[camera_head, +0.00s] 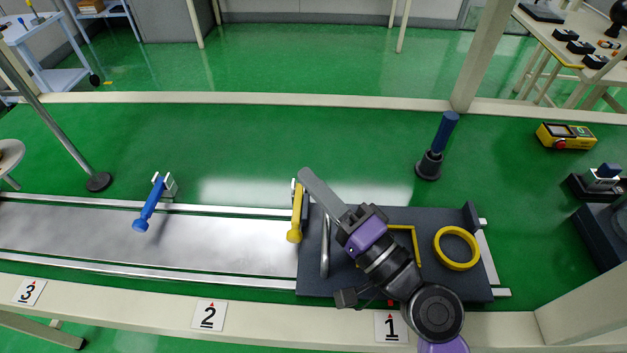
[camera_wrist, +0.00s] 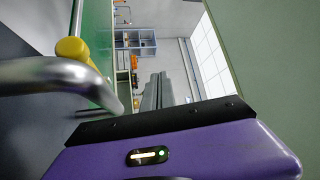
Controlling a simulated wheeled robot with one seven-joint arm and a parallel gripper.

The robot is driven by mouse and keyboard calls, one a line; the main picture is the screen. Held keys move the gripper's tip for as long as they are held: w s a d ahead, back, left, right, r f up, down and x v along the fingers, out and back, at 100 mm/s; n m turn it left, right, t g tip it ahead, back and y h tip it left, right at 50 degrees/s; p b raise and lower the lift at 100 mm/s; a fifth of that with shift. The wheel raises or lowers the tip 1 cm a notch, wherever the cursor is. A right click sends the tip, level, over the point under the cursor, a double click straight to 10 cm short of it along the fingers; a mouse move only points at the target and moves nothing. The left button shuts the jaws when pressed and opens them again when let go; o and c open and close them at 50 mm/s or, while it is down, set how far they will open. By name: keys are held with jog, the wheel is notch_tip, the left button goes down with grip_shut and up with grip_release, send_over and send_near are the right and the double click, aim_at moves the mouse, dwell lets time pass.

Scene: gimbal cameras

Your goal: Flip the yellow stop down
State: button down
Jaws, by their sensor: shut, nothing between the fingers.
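The yellow stop (camera_head: 297,212) is a lever with a round knob. Its mount is at the track's far rail, and its knob end points toward the near side, beside the left edge of the dark plate. Whether it is raised or flat is hard to tell. The knob also shows at the upper left of the wrist view (camera_wrist: 72,49), behind a grey metal bar. My gripper (camera_head: 305,174) has its fingers together and empty, close to the right of the stop's mount end in the head view. Its fingers show at the centre of the wrist view (camera_wrist: 157,90).
The dark plate (camera_head: 455,283) carries a metal handle (camera_head: 325,245) and a yellow ring (camera_head: 457,248). A blue stop (camera_head: 150,204) stands farther left on the metal track (camera_head: 220,240). A blue-handled post (camera_head: 437,145) stands behind the plate. The track between the stops is clear.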

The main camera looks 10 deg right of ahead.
dwell(0.3)
jog(key=b+v, duration=0.2)
jog(key=v, duration=0.4)
jog(key=shift+s+d+f, duration=0.2)
jog(key=shift+s+f, duration=0.05)
jog(key=shift+s+d+b, duration=0.15)
jog(key=shift+s+b, duration=0.15)
jog(key=shift+s, duration=0.1)
jog(key=shift+s, duration=0.1)
